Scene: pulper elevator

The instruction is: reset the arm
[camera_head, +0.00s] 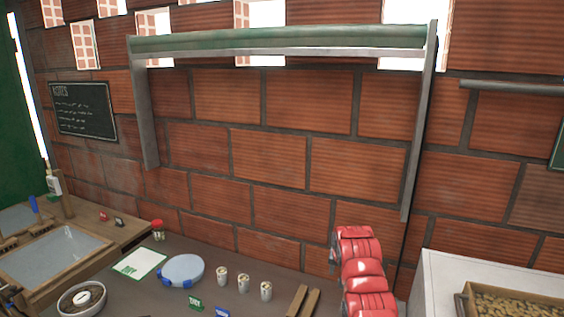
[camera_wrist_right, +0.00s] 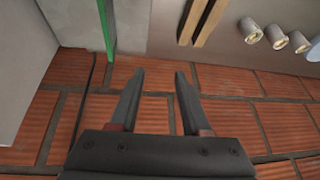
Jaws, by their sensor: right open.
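My right gripper (camera_wrist_right: 160,72) is open in the right wrist view. Its two dark fingers stand apart with nothing between them, in front of the brick wall (camera_wrist_right: 230,110). In the head view, a red segmented part (camera_head: 362,272) rises at the lower right, in front of the wall; it appears to be my right arm. The right fingers cannot be made out there. My left gripper is not clearly seen in any view.
The counter holds a blue-and-white round object (camera_head: 181,270), several small cups (camera_head: 243,281) and wooden sticks (camera_head: 303,301). A white unit with a filled box (camera_head: 514,300) stands at right. A metal-and-green frame (camera_head: 280,40) hangs above.

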